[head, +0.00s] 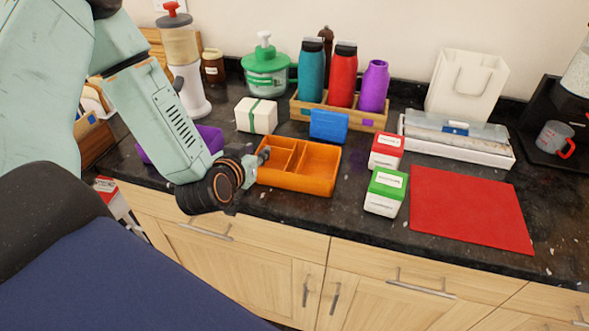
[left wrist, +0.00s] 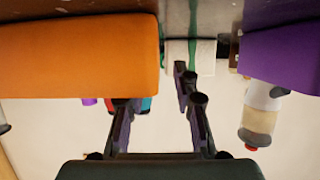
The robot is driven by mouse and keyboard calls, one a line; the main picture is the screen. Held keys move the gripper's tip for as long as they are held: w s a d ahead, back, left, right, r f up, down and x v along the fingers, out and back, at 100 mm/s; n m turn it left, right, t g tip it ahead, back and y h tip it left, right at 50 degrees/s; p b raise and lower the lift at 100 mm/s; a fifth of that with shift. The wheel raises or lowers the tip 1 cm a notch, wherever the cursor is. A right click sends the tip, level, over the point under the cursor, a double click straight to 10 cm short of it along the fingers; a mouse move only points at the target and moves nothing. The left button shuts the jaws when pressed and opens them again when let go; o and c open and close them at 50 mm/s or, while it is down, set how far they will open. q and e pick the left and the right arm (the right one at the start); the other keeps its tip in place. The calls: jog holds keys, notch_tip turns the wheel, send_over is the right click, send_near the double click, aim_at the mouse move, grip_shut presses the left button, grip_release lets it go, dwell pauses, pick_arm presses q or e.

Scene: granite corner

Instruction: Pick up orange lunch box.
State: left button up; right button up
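The orange lunch box (head: 312,185) sits on the dark counter near its front edge, open on top with inner dividers. In the left wrist view, which looks upside down, its plain orange side (left wrist: 75,60) fills the upper left. My left gripper (head: 262,157) is at the box's left end. In the wrist view its fingers (left wrist: 155,95) stand apart with nothing between them that I can see. One fingertip is hidden behind the orange side; the other shows beside the box. Contact is unclear. My right gripper is not in view.
A purple container (head: 208,139) lies to the left, partly behind my arm. A white box with a green band (head: 256,116), a blue box (head: 328,125) and a bottle rack (head: 372,123) stand behind. Red (head: 386,151) and green (head: 384,191) cartons and a red mat (head: 468,212) are to the right.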

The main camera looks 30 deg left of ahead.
pick_arm(q)
jog(key=shift+w+d, duration=0.1)
jog(key=shift+d, duration=0.05)
jog(key=shift+w, duration=0.1)
jog(key=shift+c, duration=0.6)
grip_shut()
